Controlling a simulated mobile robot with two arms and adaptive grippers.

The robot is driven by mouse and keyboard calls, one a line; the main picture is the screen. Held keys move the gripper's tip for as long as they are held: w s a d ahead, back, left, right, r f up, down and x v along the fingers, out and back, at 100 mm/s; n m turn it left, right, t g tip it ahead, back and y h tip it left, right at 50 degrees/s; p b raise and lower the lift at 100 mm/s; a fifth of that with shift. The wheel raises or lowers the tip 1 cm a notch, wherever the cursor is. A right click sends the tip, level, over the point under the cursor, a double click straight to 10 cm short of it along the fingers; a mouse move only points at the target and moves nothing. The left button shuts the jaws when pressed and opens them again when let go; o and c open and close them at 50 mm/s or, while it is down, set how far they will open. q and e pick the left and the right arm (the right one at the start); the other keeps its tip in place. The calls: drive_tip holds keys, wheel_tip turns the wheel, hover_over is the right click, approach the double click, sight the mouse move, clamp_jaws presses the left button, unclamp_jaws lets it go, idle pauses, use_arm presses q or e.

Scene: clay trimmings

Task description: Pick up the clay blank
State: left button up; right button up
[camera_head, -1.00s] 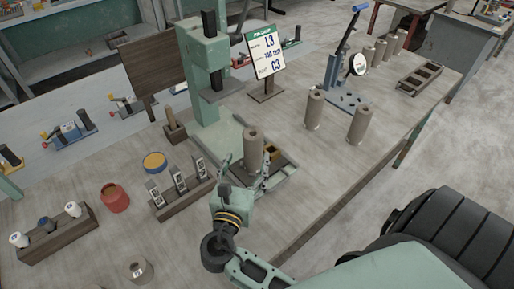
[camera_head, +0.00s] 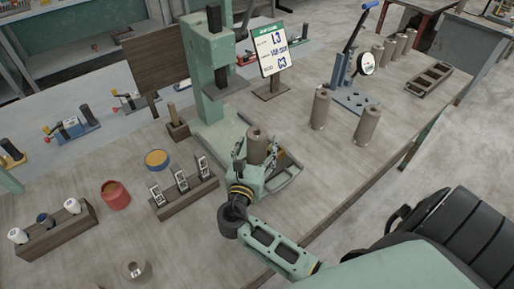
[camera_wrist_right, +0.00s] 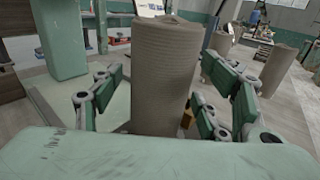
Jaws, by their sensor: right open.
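The clay blank (camera_head: 257,143) is a grey-brown upright cylinder with a small hole in its top. It stands by the base of a green press, at a small tray. My right gripper (camera_head: 257,162) is open, with one finger on each side of the blank. In the right wrist view the blank (camera_wrist_right: 165,70) stands upright between the spread green fingers (camera_wrist_right: 165,95). A gap shows on its right side; contact on the left is unclear. The blank's lower part is hidden by the gripper. My left gripper is not in view.
The green press (camera_head: 212,65) rises behind the blank. Two similar cylinders (camera_head: 320,109) (camera_head: 367,125) stand to the right, near a blue lever tool (camera_head: 350,75). A wooden block with metal pieces (camera_head: 187,199) lies left of the gripper. The table's front edge is close by.

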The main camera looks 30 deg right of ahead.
drive_tip(key=shift+a+r, duration=0.1)
drive_tip(key=shift+c, duration=0.8)
drive_tip(key=c, duration=1.5)
clamp_jaws()
drive_tip(key=shift+r, duration=0.1)
